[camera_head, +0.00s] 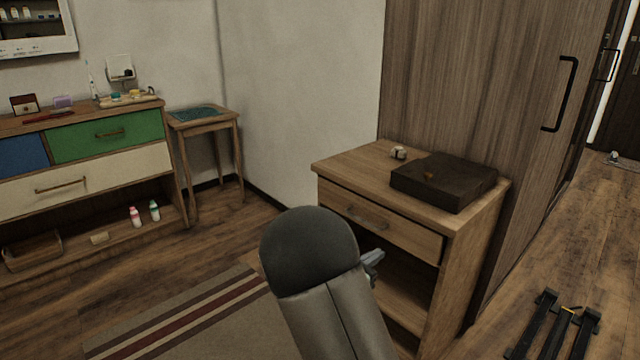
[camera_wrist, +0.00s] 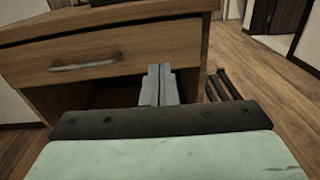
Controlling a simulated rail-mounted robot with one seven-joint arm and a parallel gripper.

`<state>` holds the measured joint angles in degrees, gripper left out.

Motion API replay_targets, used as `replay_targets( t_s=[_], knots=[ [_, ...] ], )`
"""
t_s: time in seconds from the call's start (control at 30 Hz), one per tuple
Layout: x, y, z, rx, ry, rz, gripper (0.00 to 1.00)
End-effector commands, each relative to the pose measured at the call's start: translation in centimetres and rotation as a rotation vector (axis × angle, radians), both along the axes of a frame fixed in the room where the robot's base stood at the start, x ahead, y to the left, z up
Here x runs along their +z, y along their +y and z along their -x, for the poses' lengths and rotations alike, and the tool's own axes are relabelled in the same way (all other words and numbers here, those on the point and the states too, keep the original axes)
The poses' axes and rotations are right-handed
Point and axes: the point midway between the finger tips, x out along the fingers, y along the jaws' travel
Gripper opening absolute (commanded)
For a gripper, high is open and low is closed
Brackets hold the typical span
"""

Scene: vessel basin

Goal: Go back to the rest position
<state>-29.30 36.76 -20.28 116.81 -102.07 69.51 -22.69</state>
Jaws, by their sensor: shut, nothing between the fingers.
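My gripper (camera_wrist: 159,85) shows in the wrist view with its two grey fingers together and nothing between them. It points toward the small wooden nightstand (camera_wrist: 120,50), just below its drawer front and in front of the open space beneath. In the head view my arm covers part of the nightstand (camera_head: 478,240), and only a small grey piece of the gripper (camera_head: 373,262) shows past the arm. The nightstand's drawer (camera_head: 380,221) looks shut or nearly shut; I cannot tell which.
A dark box (camera_head: 445,180) and a small whitish object (camera_head: 398,153) lie on the nightstand. A wooden wardrobe (camera_head: 480,70) stands behind it. At the left are a dresser (camera_head: 90,170) and a side table (camera_head: 205,122). A black frame (camera_head: 555,325) lies on the right floor. A striped rug (camera_head: 180,320) lies in front.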

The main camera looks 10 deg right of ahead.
Motion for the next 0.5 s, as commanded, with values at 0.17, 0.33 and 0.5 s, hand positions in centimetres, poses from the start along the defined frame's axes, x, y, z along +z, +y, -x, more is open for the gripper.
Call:
replay_targets(
  t_s=[0.17,0.33,0.5],
  knots=[
    [6.5,-3.7,6.3,-0.247,-0.104,-0.27,0.0],
    [13.2,-4.6,17.5,-0.664,-0.304,-0.729,0.0],
    [19.3,-0.3,26.5,-1.07,-0.529,-1.155,0.0]
  ],
)
